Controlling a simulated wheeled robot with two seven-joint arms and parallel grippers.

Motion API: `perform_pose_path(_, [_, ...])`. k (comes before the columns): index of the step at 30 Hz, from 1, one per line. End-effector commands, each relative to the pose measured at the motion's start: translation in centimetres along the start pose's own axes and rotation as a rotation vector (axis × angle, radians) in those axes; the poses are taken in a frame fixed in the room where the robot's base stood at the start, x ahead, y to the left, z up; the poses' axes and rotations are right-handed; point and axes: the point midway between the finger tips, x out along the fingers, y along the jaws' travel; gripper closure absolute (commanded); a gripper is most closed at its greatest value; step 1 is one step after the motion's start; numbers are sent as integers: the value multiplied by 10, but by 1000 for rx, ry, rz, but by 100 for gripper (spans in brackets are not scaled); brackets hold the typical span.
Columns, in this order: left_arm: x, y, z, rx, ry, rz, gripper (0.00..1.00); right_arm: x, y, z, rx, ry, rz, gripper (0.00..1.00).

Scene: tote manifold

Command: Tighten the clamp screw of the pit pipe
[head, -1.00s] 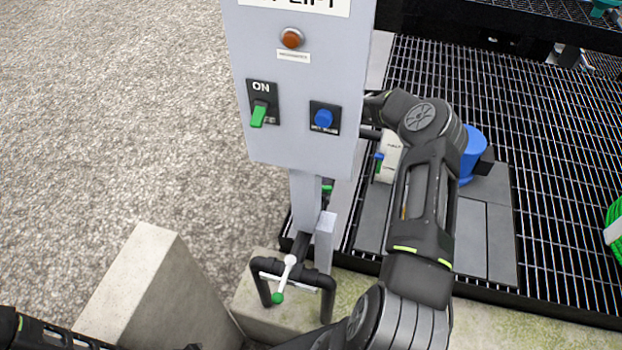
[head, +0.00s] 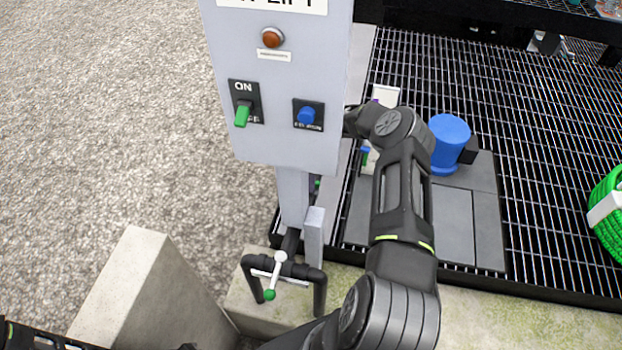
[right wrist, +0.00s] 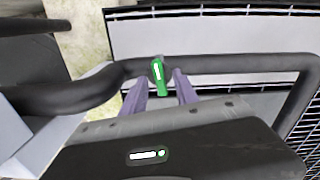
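In the right wrist view a clamp screw with a green, white-marked handle (right wrist: 159,76) sits on a dark pipe (right wrist: 225,64). My right gripper (right wrist: 162,80) reaches toward it, with one purple-grey finger on each side of the handle. The fingers are apart, with gaps beside the handle; I cannot tell whether either touches it. In the head view my right arm goes behind the control box (head: 265,140), which hides the gripper. Another screw, white with a green end (head: 275,274), is on the near black pipe (head: 314,277). Only part of my left arm shows at the bottom left.
The control box carries a green switch (head: 242,114), a blue button (head: 307,115) and an orange lamp (head: 271,38). A concrete block (head: 135,285) is front left.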

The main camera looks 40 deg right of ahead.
Motion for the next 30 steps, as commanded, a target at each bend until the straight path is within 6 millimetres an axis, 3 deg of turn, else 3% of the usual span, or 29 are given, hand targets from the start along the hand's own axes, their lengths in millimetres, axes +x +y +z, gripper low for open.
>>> perform_pose_path(11, [-1, 0, 0, 0, -1, -1, 100, 8, 0, 0, -1, 0, -1, 65])
perform_pose_path(24, [-1, 0, 0, 0, -1, 0, 100, 7, 0, 0, -1, 0, -1, 100])
perform_pose_path(30, [-1, 0, 0, 0, 0, 0, 100, 7, 0, 0, -1, 0, -2, 100])
